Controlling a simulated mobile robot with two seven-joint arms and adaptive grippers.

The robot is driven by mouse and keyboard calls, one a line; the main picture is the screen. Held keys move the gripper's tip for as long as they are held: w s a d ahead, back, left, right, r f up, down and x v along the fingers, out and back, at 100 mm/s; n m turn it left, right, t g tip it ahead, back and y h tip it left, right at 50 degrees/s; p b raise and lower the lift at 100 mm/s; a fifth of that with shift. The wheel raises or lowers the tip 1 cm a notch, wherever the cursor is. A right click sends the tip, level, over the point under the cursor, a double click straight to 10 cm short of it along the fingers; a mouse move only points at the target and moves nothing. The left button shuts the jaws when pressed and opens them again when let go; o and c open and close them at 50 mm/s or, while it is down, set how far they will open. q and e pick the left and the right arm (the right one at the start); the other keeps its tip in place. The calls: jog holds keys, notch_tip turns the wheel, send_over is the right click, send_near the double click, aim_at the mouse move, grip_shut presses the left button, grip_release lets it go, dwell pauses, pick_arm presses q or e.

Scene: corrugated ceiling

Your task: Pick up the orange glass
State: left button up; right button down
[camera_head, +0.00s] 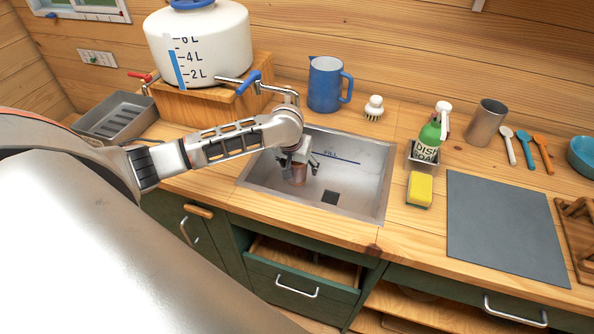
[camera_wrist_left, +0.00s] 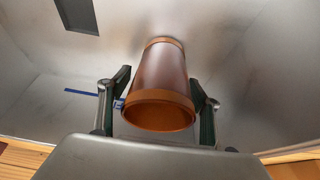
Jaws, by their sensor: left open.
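The orange glass (camera_head: 298,176) is a small brownish-orange tumbler in the metal sink (camera_head: 358,182), near its left side. In the head view it appears upright and partly hidden under my left gripper (camera_head: 301,163). In the left wrist view the glass (camera_wrist_left: 162,75) shows its orange rim toward the camera. My left gripper is open there (camera_wrist_left: 160,88), with one finger on each side of the glass. Small gaps seem to show, but I cannot tell whether a finger touches it. My right gripper is not in view.
A tap (camera_head: 283,92) reaches over the sink's back left, close to my left wrist. A white water tank (camera_head: 200,45) stands behind it, a blue jug (camera_head: 325,84) behind the sink. A soap bottle (camera_head: 431,136) and a yellow sponge (camera_head: 419,189) sit right of the sink.

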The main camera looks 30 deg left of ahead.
pick_arm(q)
jog(key=c, duration=1.5)
jog(key=shift+r, duration=0.2)
jog(key=shift+c, duration=0.6)
